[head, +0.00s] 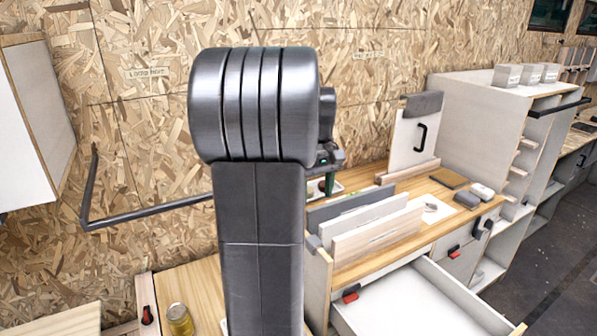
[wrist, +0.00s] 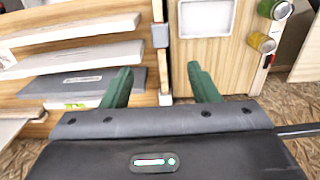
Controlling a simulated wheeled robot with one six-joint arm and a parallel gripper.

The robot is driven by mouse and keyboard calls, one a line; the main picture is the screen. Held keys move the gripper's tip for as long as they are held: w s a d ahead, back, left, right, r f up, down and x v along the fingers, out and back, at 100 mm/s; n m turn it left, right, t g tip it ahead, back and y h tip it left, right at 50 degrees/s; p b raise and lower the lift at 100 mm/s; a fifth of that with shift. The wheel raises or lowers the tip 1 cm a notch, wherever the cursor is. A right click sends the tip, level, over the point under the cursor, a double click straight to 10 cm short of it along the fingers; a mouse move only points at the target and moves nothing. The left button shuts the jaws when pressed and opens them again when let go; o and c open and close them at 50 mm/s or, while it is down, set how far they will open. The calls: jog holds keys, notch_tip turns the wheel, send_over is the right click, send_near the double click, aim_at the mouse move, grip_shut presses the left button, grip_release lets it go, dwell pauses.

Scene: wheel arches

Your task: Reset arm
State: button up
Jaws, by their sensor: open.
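My arm stands upright in the middle of the head view and hides part of the bench behind it. My gripper (wrist: 161,88) shows in the wrist view, with its two green fingers apart and nothing between them. Beyond the fingers are a wooden bench surface and slotted boards (wrist: 75,55). In the head view only a small green part of the gripper shows beside the arm; its fingertips are mostly hidden.
Upright boards (head: 375,232) stand on the bench right of my arm. Below them a white drawer (head: 420,300) is open. A jar (head: 180,320) stands at lower left; a yellow-lidded jar also shows in the wrist view (wrist: 262,43). A dark rail (head: 150,211) runs along the chipboard wall.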

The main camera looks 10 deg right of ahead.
notch_tip(320, 180, down, 14)
jog(key=shift+r+p, duration=0.25)
jog(key=shift+p, duration=0.2)
jog(key=shift+r, duration=0.3)
